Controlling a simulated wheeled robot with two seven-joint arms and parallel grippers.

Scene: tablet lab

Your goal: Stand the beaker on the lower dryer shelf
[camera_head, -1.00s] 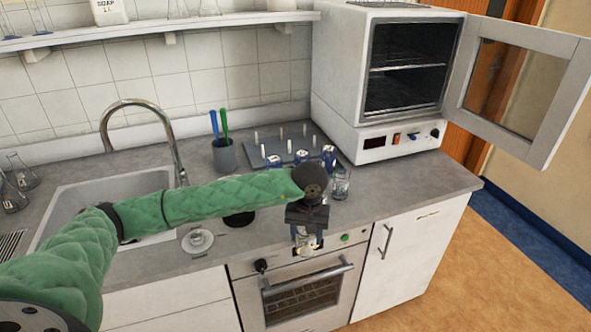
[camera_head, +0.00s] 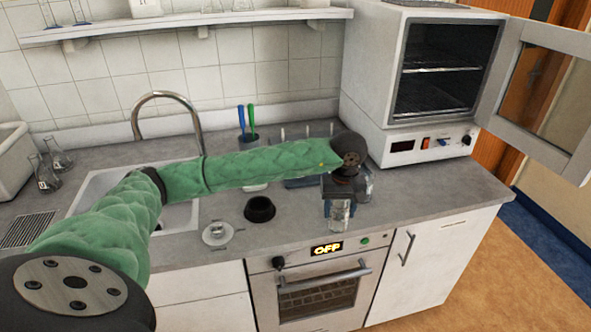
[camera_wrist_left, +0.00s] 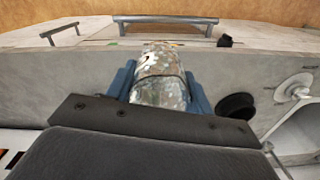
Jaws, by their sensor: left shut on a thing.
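My left gripper (camera_head: 340,194) is shut on a clear glass beaker (camera_head: 340,216) and holds it in front of or over the counter's front edge. In the left wrist view the beaker (camera_wrist_left: 160,78) sits between the blue fingers (camera_wrist_left: 160,95), its glass speckled with reflections. The white dryer (camera_head: 370,85) stands on the counter at the back right, with its door (camera_head: 572,150) swung open to the right. A wire shelf (camera_head: 440,68) crosses its dark inside; the lower part is dim. My right gripper is in neither current view.
Another glass vessel (camera_head: 369,184) stands just right of my gripper, partly hidden. A rack (camera_head: 300,183) and a cup with blue and green tools (camera_head: 254,187) lie behind my arm. A black round holder (camera_head: 259,209) is to the left. Counter before the dryer (camera_head: 440,180) is clear.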

